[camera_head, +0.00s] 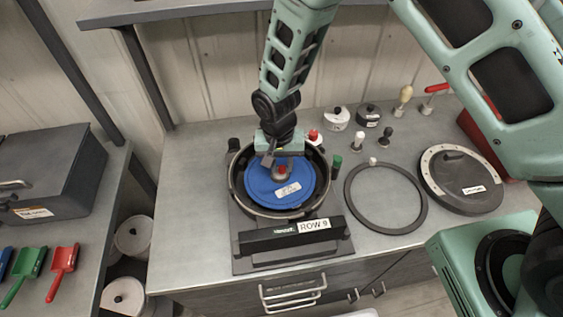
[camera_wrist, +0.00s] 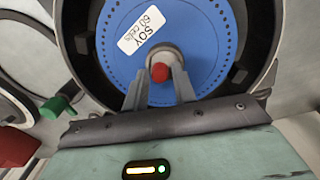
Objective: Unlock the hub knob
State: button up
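The hub knob, a grey round hub with a red tip (camera_head: 282,170), stands at the middle of a blue seed disc (camera_head: 262,190) inside a round black meter housing (camera_head: 238,196). The disc bears a label that reads "SOY 60 cells" in the wrist view. My gripper (camera_wrist: 161,76) is right at the hub knob. Its two grey fingers are apart, one on each side of the red tip (camera_wrist: 160,72). I cannot tell whether the fingers press on the knob or stand just clear.
A black stand labelled "ROW 9" (camera_head: 290,236) is in front of the housing. To its right lie a dark ring (camera_head: 423,212) and a round black cover (camera_head: 478,200). A green-capped post (camera_head: 336,162) stands close to the housing. Several small knobs and weights stand behind.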

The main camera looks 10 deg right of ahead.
grip_shut()
jog(key=shift+n+b, duration=0.3)
jog(key=n+b, duration=0.2)
jog(key=n, duration=0.1)
jog(key=shift+f+n, duration=0.15)
jog(key=shift+n, duration=0.15)
jog(key=n+b, duration=0.2)
jog(key=n, duration=0.1)
jog(key=shift+n+t, duration=0.3)
jog(key=shift+n, duration=0.1)
jog(key=n+b, duration=0.1)
jog(key=n, duration=0.4)
jog(key=shift+b, duration=0.3)
jog(key=shift+s+n, duration=0.1)
jog(key=shift+n, duration=2.3)
